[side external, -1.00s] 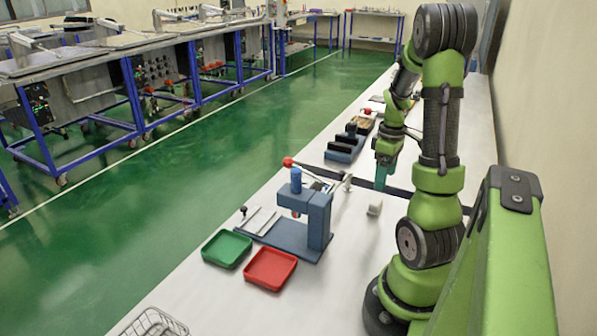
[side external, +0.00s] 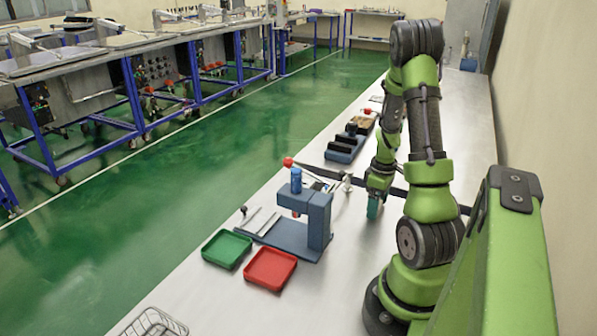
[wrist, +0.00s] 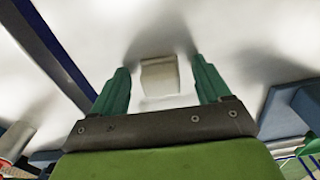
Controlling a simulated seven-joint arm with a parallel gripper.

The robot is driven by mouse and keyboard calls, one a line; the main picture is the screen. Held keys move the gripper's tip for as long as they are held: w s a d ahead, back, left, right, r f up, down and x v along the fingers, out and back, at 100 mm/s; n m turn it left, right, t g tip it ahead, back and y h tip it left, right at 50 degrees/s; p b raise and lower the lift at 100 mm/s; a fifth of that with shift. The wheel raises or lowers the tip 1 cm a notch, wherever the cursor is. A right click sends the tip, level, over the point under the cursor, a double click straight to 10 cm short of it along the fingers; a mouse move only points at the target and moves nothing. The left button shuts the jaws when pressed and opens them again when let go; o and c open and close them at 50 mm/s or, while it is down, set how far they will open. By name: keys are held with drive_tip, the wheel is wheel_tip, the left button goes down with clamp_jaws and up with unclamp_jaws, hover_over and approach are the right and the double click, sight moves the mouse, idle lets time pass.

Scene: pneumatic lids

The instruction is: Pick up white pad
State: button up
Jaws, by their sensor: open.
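The white pad (wrist: 160,76) lies on the pale worktop in the wrist view. It appears between the two teal fingers of my gripper (wrist: 159,74), with a gap on each side. My gripper is open and points down at the worktop. In the side external view my gripper (side external: 374,210) is low over the bench, right of the press, and the pad is hidden behind it. I cannot tell how far the fingertips are above the worktop.
The blue-grey press (side external: 319,225) with a red-knobbed lever stands left of my gripper. A green tray (side external: 227,249) and a red tray (side external: 270,269) sit nearer the camera. A dark strip (side external: 398,192) crosses the bench behind. A wire basket (side external: 150,324) is at the bottom.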

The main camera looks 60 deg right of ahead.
drive_tip(key=c, duration=1.1)
drive_tip(key=shift+r, duration=0.15)
drive_tip(key=shift+c, duration=0.2)
wheel_tip(320, 180, up, 10)
drive_tip(key=shift+f, duration=0.1)
